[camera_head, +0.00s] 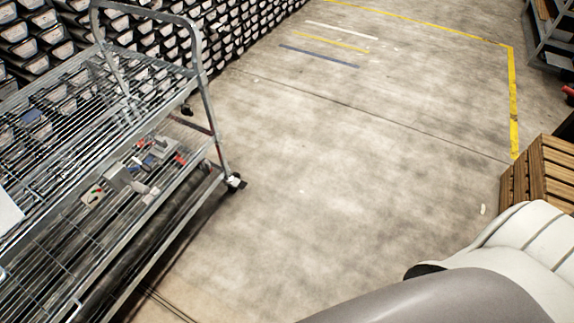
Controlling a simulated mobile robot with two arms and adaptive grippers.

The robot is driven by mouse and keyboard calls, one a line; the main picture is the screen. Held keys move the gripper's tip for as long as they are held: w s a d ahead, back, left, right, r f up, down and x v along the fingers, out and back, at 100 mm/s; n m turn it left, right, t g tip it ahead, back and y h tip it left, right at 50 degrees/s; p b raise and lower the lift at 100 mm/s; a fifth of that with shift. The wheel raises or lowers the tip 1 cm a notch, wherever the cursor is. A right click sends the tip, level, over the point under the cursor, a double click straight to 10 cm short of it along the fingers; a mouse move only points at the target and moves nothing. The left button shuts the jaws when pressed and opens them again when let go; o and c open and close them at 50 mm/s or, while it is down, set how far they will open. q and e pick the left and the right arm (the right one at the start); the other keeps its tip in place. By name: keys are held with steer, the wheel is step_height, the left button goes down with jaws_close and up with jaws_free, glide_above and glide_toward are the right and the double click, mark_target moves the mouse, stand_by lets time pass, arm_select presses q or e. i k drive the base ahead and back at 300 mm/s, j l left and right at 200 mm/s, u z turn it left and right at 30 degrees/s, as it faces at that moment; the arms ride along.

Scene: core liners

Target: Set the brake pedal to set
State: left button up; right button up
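A grey metal wire-shelf cart (215,130) stands at the left, with a tall loop handle. A black caster (235,183) is at the foot of its near right corner post, with a small pale part on it. Another dark caster (187,108) shows farther back. I cannot make out a brake pedal for certain, nor its position. Neither of my grippers is in view. A smooth white and grey part of my own body fills the lower right corner.
Several small items (145,165) lie on the cart's middle shelf. Racks of bins (150,40) line the back left. A slatted wooden stack (545,170) stands at the right, near a yellow floor line (512,90).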

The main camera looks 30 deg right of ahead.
mark_target(239, 184)
steer(key=z, duration=0.3)
steer(key=i+l+z, duration=0.15)
steer(key=i, duration=0.6)
steer(key=i+l+z, duration=0.1)
steer(key=i, duration=0.65)
steer(key=l, duration=0.1)
